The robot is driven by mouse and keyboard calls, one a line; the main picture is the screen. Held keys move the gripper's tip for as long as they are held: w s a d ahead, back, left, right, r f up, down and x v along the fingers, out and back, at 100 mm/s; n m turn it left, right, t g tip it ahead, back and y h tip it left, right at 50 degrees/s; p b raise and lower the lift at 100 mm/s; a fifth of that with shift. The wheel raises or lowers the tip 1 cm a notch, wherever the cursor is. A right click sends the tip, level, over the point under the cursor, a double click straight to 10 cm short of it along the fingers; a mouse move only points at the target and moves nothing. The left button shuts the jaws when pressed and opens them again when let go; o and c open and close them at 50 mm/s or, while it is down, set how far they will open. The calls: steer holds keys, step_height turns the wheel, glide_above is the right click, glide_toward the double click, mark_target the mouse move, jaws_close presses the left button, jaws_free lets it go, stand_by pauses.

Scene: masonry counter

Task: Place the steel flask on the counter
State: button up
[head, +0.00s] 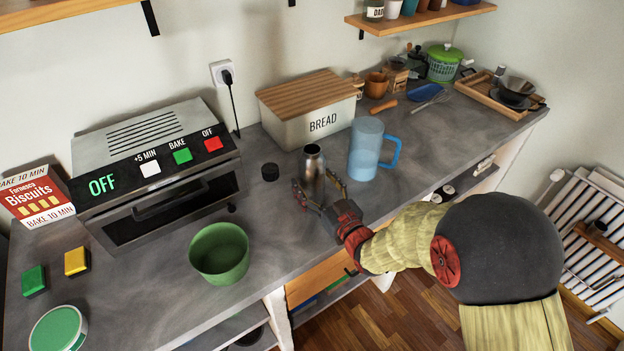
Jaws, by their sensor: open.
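The steel flask (313,172) stands upright on the grey counter (300,238), without a lid on its mouth. My gripper (321,192) is open, low around the flask, with a finger showing on each side of it. Whether the fingers touch the flask I cannot tell. The flask's base is partly hidden by my gripper. My arm reaches in from the right.
A bread box (306,110) is behind. A green bowl (219,253) and an oven (155,170) are to the left.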

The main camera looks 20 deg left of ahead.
steer(key=p+v, duration=0.1)
steer(key=v, duration=1)
steer(key=shift+p, duration=0.35)
steer(key=w+d+r+m+h, duration=0.1)
steer(key=w+d+r+h, duration=0.2)
steer(key=d, duration=0.2)
steer(key=w+d+r+m+h, duration=0.2)
steer(key=d+r+h, duration=0.15)
steer(key=d, duration=0.25)
steer(key=s+d+r+m+g+h, duration=0.15)
steer(key=s+d+r+h, duration=0.25)
steer(key=d, duration=0.6)
steer(key=s+d+r+m+g+h, duration=0.1)
steer(key=s+d+m+g, duration=0.1)
steer(key=s, duration=0.9)
steer(key=s+d+r+m+g+h, duration=0.1)
steer(key=s+d, duration=0.4)
steer(key=s, duration=0.7)
steer(key=r+m+g, duration=0.1)
steer(key=g, duration=0.1)
steer(key=shift+d+r+g, duration=0.15)
steer(key=shift+r+g, duration=0.1)
steer(key=shift+g, duration=0.1)
